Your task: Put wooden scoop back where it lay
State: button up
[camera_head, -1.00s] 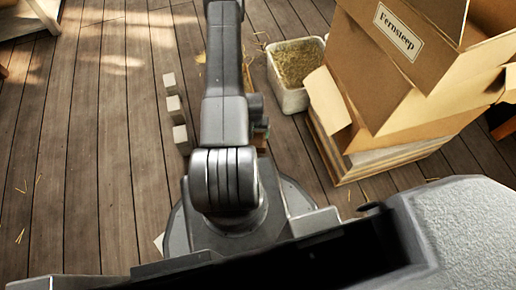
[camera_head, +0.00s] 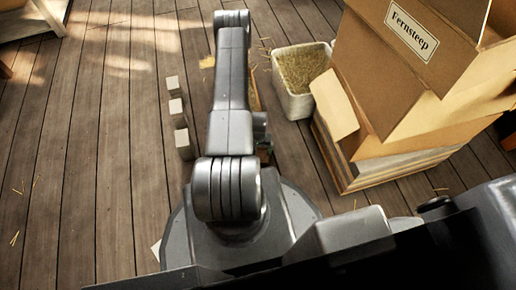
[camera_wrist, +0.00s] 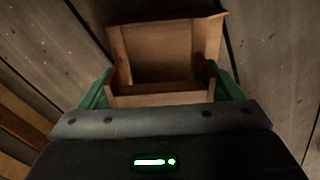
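The wooden scoop (camera_wrist: 165,42) shows in the wrist view as a brown, box-shaped piece with low side walls and an open far end. Its near wall lies between the two green fingers of my gripper (camera_wrist: 160,88). The fingers stand wide apart, one against each side of the scoop, and appear shut on it. Dark floorboards lie beyond it; its height above them is hard to tell.
Right of my arm stand a pale bin of straw-like stuff (camera_head: 300,72) and a large open cardboard box labelled Fernsteep (camera_head: 405,60) on a flat stack (camera_head: 385,172). Several pale blocks (camera_head: 176,106) line the floor left of my arm. The plank floor (camera_head: 75,150) farther left is mostly clear.

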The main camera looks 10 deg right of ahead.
jog(key=shift+o, duration=1.1)
jog(key=shift+r, duration=0.15)
notch_tip(320, 180, up, 12)
jog(key=p, duration=0.5)
